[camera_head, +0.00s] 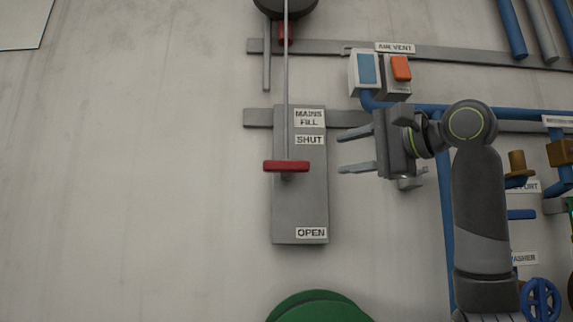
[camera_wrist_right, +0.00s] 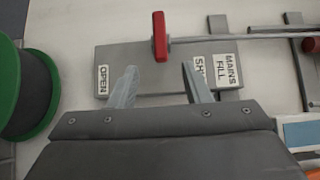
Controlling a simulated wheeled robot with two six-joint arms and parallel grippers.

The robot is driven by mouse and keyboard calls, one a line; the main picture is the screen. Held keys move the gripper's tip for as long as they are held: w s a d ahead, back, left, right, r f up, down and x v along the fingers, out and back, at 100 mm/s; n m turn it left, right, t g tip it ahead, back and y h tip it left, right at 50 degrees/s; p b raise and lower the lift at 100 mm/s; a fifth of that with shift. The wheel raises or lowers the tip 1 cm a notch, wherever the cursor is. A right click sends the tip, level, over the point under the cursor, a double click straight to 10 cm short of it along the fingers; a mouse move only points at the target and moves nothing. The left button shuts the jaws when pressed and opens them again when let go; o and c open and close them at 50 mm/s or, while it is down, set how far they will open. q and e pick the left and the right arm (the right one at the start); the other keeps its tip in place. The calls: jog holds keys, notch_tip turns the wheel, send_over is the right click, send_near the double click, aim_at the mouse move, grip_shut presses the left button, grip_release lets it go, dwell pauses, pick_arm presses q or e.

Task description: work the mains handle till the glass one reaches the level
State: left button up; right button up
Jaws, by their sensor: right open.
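The mains fill handle is a red crossbar (camera_head: 287,166) on a grey plate (camera_head: 300,205) marked SHUT at the top and OPEN at the bottom. It sits a little below the SHUT label, on a thin vertical rod (camera_head: 286,90). My right gripper (camera_head: 357,154) is open and empty to the right of the handle, fingers pointing left toward it, apart from it. In the right wrist view the red handle (camera_wrist_right: 160,37) lies beyond and between the two open fingertips (camera_wrist_right: 158,68). My left gripper is not in view. No glass is recognisable in either view.
An orange switch (camera_head: 401,68) under an AIR VENT label and blue pipes (camera_head: 450,220) are near my right arm. A green round thing (camera_head: 318,307) is below the plate; a green-rimmed reel (camera_wrist_right: 28,90) shows in the wrist view. The wall left of the plate is clear.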

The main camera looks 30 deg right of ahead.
aim_at(292, 164)
jog(key=p+x, duration=0.6)
jog(key=x, duration=0.9)
jog(key=shift+r+p, duration=0.1)
jog(key=shift+p, duration=0.25)
jog(key=shift+w+a, duration=0.2)
jog(key=shift+w, duration=0.3)
